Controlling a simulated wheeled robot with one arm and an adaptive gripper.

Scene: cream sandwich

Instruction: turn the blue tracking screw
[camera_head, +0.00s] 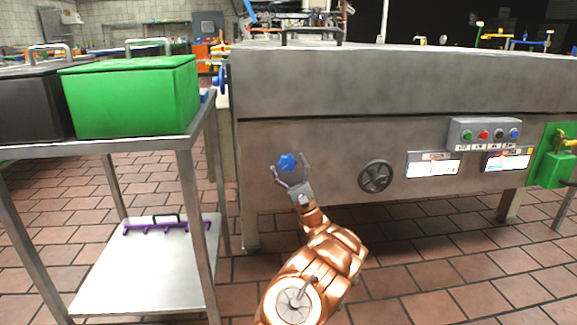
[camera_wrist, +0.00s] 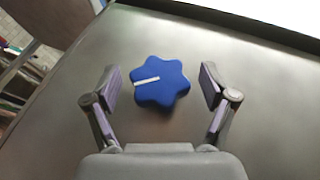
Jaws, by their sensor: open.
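The blue tracking screw (camera_head: 287,162) is a star-shaped knob on the front panel of the steel machine (camera_head: 330,140). In the wrist view the blue screw (camera_wrist: 160,82) sits between the finger pads, with a white line on its left part pointing left. My gripper (camera_head: 291,170) is open in front of the screw. In the wrist view my gripper (camera_wrist: 161,86) has one finger on each side of the screw, with a gap on both sides. How far the fingertips stand from the panel is hard to tell.
A dark handwheel (camera_head: 376,176) is on the panel right of the screw. A button box (camera_head: 485,134) is farther right. A steel cart (camera_head: 190,140) with a green bin (camera_head: 132,97) stands at left. The tiled floor (camera_head: 440,270) is clear at front right.

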